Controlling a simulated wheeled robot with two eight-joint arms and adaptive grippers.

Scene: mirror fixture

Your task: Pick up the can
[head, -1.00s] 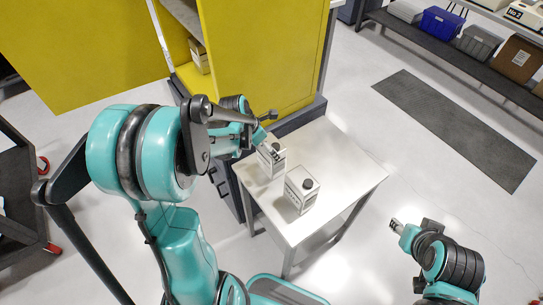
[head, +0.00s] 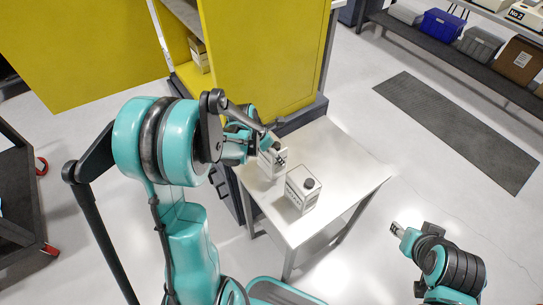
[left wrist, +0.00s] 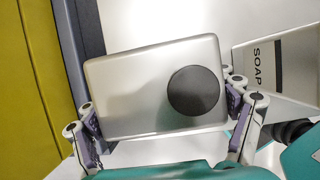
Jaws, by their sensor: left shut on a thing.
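A white box-shaped can (head: 269,168) is at the back left of the small table, partly hidden by my left gripper (head: 273,149). In the left wrist view the can (left wrist: 127,95) shows its silvery top and round black cap. The fingers of my left gripper (left wrist: 163,112) are on either side of it, shut on it. I cannot tell whether its base touches the table. A second white can (head: 298,199) with a black cap stands nearer on the table, and its SOAP label (left wrist: 258,60) shows in the wrist view. My right gripper (head: 397,229) is low at the right, away from the table; its jaws are too small to read.
The small table (head: 345,180) is bare to the right of the cans. A yellow cabinet (head: 262,60) with an open door stands directly behind the left can, with another box (head: 199,55) inside. A shelf with bins (head: 440,24) is at the upper right.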

